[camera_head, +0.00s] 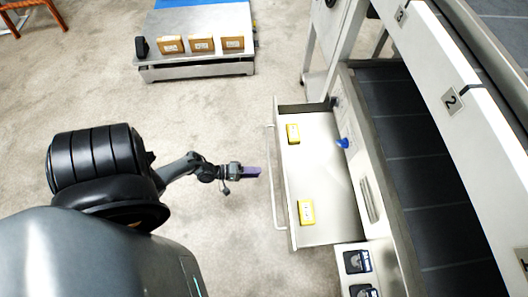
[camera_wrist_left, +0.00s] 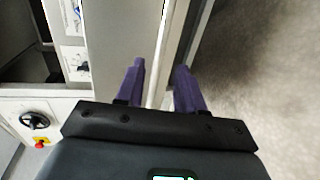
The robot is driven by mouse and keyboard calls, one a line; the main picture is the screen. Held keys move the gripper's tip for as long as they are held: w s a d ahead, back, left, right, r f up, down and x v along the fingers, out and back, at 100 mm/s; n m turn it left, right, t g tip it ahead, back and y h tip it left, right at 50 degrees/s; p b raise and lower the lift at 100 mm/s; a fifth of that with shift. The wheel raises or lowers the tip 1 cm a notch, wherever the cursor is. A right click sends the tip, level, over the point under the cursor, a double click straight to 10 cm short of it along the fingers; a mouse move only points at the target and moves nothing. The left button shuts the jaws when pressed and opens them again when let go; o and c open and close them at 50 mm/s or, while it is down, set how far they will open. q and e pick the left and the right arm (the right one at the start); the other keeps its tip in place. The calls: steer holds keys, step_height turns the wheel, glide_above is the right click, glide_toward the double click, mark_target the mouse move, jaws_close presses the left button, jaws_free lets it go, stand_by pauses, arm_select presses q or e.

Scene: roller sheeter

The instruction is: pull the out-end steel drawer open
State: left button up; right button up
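My left gripper (camera_head: 258,172) is just left of the handle, with a small gap showing in the head view. In the left wrist view, the two purple fingers (camera_wrist_left: 160,85) are spread apart, and a pale bar, likely the handle (camera_wrist_left: 157,80), shows between them; I cannot tell whether they touch it. My right gripper is not in view.
Two yellow boxes, one at the back (camera_head: 293,134) and one at the front (camera_head: 306,212), lie in the drawer. A low steel cart (camera_head: 195,68) with several brown boxes stands at the back. The carpet (camera_head: 215,120) left of the drawer is clear. The machine's dark belt (camera_head: 410,170) is at the right.

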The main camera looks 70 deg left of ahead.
arm_select(q)
steer(key=shift+v, duration=1.8)
steer(key=shift+d+r, duration=0.1)
